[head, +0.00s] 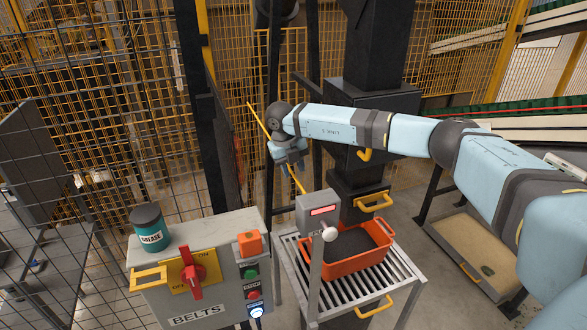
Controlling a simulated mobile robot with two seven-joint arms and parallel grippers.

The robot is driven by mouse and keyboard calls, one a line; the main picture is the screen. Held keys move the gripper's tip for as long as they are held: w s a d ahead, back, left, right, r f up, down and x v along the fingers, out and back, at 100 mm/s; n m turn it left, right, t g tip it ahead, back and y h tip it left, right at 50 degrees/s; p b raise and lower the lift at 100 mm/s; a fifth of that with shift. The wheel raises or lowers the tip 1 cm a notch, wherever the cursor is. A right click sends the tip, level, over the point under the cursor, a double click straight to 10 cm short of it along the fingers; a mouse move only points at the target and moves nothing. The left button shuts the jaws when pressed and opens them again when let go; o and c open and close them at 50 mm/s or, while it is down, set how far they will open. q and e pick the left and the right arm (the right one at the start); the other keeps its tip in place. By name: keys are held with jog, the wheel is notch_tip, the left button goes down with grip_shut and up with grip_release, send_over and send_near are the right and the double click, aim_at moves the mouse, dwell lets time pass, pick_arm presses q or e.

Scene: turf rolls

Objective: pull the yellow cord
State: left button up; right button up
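The yellow cord (257,117) shows in the head view as a thin slanting line left of centre. It runs down to the right, passes behind or through my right gripper (289,160), and shows again below it, ending near the grey post box. My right arm reaches in from the right, and its gripper is at the cord. The fingers are small and dark, and I cannot tell whether they are closed around the cord or only beside it. My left gripper is not in the picture.
A grey BELTS control box (198,270) with a red switch (191,273) and a grease tin (148,228) stands at lower left. A grey box with a red display (311,207) stands before an orange crate (343,266) on a roller table. Dark posts and mesh fencing stand behind.

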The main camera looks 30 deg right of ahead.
aim_at(294, 177)
jog(key=shift+d+f, duration=0.15)
jog(key=shift+f, duration=0.8)
jog(key=shift+c, duration=0.2)
grip_shut()
jog(key=shift+f+b, duration=0.9)
jog(key=shift+f, duration=0.4)
jog(key=shift+o, duration=0.2)
grip_release()
